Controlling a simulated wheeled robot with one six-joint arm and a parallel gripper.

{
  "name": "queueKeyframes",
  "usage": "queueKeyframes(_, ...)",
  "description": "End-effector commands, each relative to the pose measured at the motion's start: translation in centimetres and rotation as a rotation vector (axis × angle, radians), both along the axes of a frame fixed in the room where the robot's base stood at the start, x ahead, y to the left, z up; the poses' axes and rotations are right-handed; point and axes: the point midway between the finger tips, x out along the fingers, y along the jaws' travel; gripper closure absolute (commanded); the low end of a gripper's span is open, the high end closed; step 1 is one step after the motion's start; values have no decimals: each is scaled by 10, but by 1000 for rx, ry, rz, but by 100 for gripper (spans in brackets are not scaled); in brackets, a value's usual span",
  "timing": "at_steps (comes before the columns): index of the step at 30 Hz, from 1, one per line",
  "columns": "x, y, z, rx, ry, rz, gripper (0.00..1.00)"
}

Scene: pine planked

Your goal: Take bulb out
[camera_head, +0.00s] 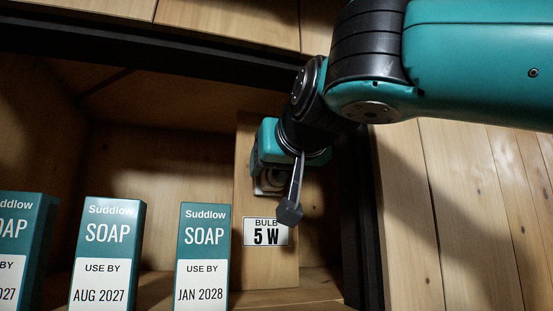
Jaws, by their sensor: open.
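A label reading "BULB 5 W" (266,232) is on an upright wooden panel (285,265) inside the recess. Above the label, a pale rounded fitting (270,180) shows partly at the panel. My wrist covers much of it, and I cannot tell whether it is the bulb or its socket. My gripper (289,211) is in front of the panel, to the right of this fitting. It is open, and one dark-tipped finger shows clearly, pointing down just above the label's right end. The other finger is not clearly visible. I see nothing held.
Teal and white soap boxes stand to the left: one (204,255) near the panel, one (106,255) farther left, and one (22,245) cut by the frame edge. A dark frame post (361,230) bounds the recess on the right, with plank wall (455,220) beyond.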

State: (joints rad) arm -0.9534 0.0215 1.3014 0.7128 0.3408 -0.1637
Motion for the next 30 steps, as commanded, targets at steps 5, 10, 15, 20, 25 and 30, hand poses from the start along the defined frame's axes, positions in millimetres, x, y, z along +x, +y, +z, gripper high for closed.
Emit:
queueKeyframes(5, 7, 2, -2, 1, 1, -1, 34)
queueKeyframes(10, 7, 2, -2, 1, 1, 0, 34)
queueKeyframes(15, 7, 2, -2, 1, 1, 0, 59)
queueKeyframes(20, 7, 2, -2, 1, 0, 0, 88)
queueKeyframes(25, 7, 1, -1, 1, 0, 0, 93)
queueKeyframes(30, 5, 1, -1, 1, 0, 0, 93)
